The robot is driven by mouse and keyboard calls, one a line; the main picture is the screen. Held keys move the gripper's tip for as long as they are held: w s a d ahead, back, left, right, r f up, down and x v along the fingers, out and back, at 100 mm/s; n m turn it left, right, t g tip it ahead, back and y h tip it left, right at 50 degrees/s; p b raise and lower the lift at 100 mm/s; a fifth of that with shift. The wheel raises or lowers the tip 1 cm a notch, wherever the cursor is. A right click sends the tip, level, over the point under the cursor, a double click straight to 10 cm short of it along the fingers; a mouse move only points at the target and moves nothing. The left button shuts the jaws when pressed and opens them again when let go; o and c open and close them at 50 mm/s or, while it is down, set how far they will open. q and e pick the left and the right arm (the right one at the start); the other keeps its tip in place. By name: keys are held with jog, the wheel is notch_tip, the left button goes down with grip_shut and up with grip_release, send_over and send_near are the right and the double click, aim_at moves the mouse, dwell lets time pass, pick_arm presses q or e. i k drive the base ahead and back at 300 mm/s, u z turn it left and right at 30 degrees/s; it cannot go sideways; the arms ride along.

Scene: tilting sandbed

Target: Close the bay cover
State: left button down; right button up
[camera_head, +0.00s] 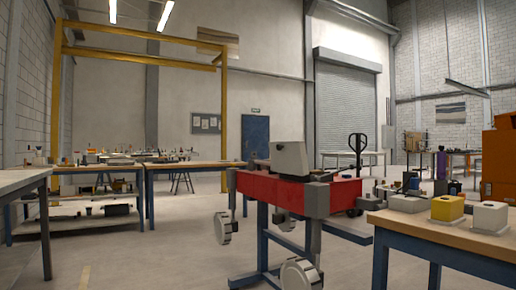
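A red bench-like unit (270,188) with grey corner blocks stands on a blue frame (262,235) near the middle of the view. A light grey box-shaped housing (290,160) sits on its top. I cannot tell whether this housing is the bay cover, and no open bay can be made out from here. White wheel-like parts (222,229) hang at the unit's lower left and front (300,273).
A wooden-topped table (425,224) with a yellow box (447,208) and a white box (490,217) stands at the right front. Workbenches (195,165) line the left. Open floor (150,262) lies left of the red unit. A pallet jack (357,150) stands behind.

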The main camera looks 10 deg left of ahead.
aim_at(289, 157)
jog(key=u, duration=0.55)
jog(key=i, duration=1.9)
jog(key=z, duration=0.85)
